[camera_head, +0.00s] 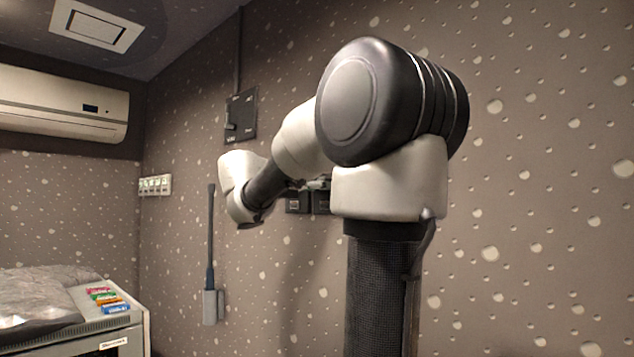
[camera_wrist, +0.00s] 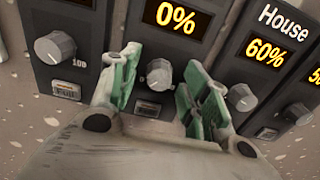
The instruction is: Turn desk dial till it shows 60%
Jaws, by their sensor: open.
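In the wrist view a dark panel with a dial (camera_wrist: 160,75) sits between the fingers of my gripper (camera_wrist: 162,62). The orange display (camera_wrist: 177,14) above that dial reads 0%. The gripper's green fingers are open, one on each side of the dial. Whether either finger touches the knob I cannot tell. The name on this panel is out of frame, so I cannot read whether it says Desk. In the head view my arm hides most of the gripper and dials.
To the right is the House panel, with its dial (camera_wrist: 241,97) and display (camera_wrist: 265,51) reading 60%. Another dial (camera_wrist: 55,48) is on the left. In the head view, small dark panels (camera_head: 297,204) show on the wall below my arm. A cabinet (camera_head: 138,325) stands lower left.

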